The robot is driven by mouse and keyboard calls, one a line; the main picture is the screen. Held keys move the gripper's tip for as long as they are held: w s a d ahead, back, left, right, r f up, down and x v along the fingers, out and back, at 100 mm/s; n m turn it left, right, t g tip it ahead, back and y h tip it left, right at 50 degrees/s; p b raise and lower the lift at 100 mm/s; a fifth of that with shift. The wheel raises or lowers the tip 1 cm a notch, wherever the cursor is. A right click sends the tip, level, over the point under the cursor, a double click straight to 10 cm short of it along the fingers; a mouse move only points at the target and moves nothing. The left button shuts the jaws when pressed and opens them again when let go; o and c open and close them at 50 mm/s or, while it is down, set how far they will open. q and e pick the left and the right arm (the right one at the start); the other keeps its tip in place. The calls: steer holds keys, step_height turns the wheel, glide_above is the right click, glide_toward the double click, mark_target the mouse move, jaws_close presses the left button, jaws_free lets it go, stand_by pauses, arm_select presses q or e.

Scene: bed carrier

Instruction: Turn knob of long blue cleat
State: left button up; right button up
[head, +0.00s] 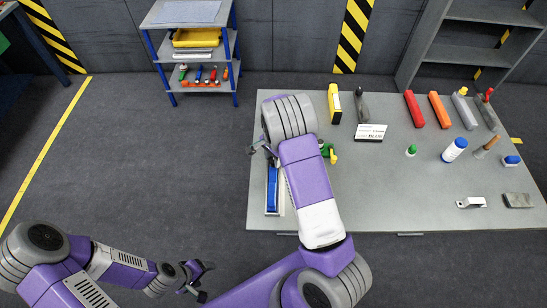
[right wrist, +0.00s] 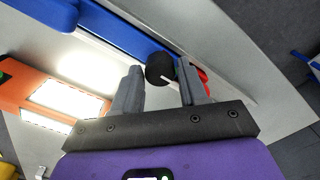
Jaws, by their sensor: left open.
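The long blue cleat (head: 272,188) lies along the left side of the grey table in the head view, partly hidden by my right arm. In the right wrist view the blue bar (right wrist: 118,32) runs diagonally, with a round black knob (right wrist: 159,68) near its right end. My right gripper (right wrist: 160,85) is open, with the knob between or just beyond its fingertips; I cannot tell whether they touch it. In the head view my right gripper (head: 262,149) is mostly hidden behind its wrist. My left gripper (head: 197,278) is open and empty over the floor, left of the table.
The table (head: 400,205) holds a yellow block (head: 334,104), red and orange bars (head: 414,109), a blue-and-white bottle (head: 454,150) and small tools. Green and yellow parts (head: 329,153) stand beside my right arm. A shelf cart (head: 193,50) stands behind. Floor on the left is free.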

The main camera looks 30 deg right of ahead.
steer(key=shift+o, duration=1.3)
steer(key=shift+r+p, duration=0.4)
steer(key=shift+r, duration=3.4)
